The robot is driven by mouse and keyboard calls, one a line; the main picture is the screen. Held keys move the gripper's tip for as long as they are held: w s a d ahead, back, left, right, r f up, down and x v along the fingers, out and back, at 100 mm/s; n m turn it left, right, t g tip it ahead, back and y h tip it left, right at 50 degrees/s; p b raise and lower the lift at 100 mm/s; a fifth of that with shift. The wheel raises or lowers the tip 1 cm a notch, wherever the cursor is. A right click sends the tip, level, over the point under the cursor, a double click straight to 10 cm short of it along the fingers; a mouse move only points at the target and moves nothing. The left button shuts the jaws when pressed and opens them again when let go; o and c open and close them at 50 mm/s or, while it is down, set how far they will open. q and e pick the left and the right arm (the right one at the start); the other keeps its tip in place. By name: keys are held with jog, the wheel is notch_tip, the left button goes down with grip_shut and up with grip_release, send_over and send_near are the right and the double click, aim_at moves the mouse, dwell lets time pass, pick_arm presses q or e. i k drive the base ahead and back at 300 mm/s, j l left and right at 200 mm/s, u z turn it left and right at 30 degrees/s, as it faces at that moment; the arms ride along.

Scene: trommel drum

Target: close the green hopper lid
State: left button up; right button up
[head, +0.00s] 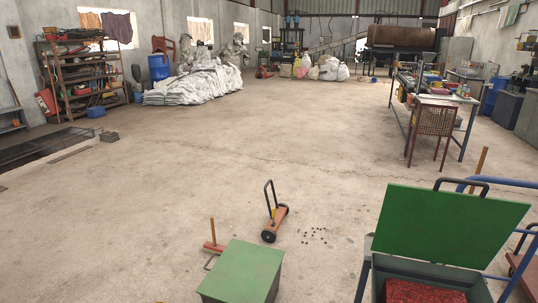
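The green hopper lid (445,225) stands raised and tilted back at the lower right of the head view, so the hopper is open. A dark handle (462,182) sits on the lid's top edge. Below the lid is the hopper's grey-green box (440,273), with red material (423,291) inside it. The hopper's lower part is cut off by the bottom edge of the picture. Neither of my grippers shows in this view.
A closed green box (242,270) stands left of the hopper. A small orange wheeled tool (275,222) and scattered dark bits lie behind it. Blue rails (510,183) run beside the hopper at right. A workbench and chair (433,122) stand farther back. The middle floor is clear.

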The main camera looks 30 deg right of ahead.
aim_at(435, 224)
jog(key=z, duration=2.05)
